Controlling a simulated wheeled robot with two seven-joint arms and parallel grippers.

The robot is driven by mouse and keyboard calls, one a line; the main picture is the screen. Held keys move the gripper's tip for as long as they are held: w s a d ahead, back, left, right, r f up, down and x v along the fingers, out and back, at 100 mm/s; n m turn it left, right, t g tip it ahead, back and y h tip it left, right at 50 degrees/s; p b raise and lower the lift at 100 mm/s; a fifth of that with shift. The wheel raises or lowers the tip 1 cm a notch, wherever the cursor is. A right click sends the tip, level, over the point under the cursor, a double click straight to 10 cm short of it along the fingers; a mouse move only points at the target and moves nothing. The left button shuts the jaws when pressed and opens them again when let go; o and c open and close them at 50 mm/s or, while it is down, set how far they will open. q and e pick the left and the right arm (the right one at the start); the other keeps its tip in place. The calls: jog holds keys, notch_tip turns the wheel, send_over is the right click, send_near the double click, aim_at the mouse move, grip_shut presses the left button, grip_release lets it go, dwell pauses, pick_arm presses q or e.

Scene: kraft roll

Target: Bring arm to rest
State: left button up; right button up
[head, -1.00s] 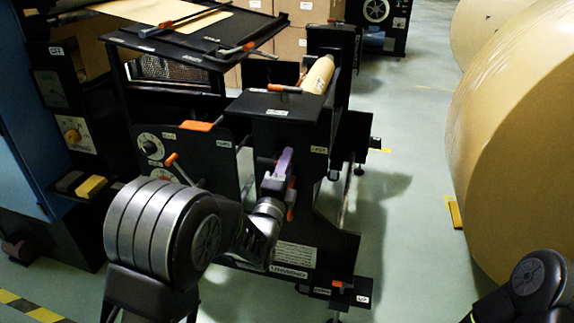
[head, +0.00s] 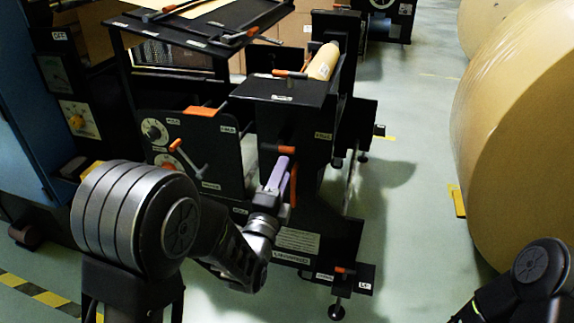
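My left arm comes in from the lower left. Its gripper (head: 281,172) is in front of the black unwind machine (head: 297,130), by an orange-red handle (head: 292,187) on the machine's front. The fingers are small and partly hidden, so I cannot tell whether they are open or shut, or whether they touch the handle. My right arm (head: 530,270) shows only as a dark joint at the lower right corner; its gripper is outside the view.
A roll of kraft paper (head: 525,150) stands on the right, with a yellow wedge (head: 457,201) at its base. A small brown roll (head: 323,62) lies on the machine. Green floor (head: 405,215) is clear between machine and large roll. Yellow-black tape (head: 38,292) marks the floor lower left.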

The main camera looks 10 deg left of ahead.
pick_arm(q)
jog(key=s+d+f+n+g, duration=0.2)
jog(key=s+f+n+g, duration=0.15)
jog(key=f, duration=0.55)
jog(key=s+d+f+n+g+h, duration=0.1)
jog(key=s+d+f+n+g, duration=0.15)
jog(key=f+n+g, duration=0.4)
jog(key=s+d+f+n+g, duration=0.1)
jog(key=s+f+n, duration=0.2)
jog(key=f, duration=0.8)
jog(key=s+d+f+n+g+h, duration=0.1)
jog(key=s+f+n+g, duration=0.3)
jog(key=s+f, duration=0.6)
jog(key=s+d+f+n+g+h, duration=0.1)
jog(key=s+f+n+g, duration=0.35)
jog(key=s, duration=0.85)
notch_tip(320, 180, up, 22)
jog(key=p, duration=2.2)
jog(key=shift+m+p, duration=0.35)
jog(key=shift+p, duration=0.05)
jog(key=shift+s, duration=0.1)
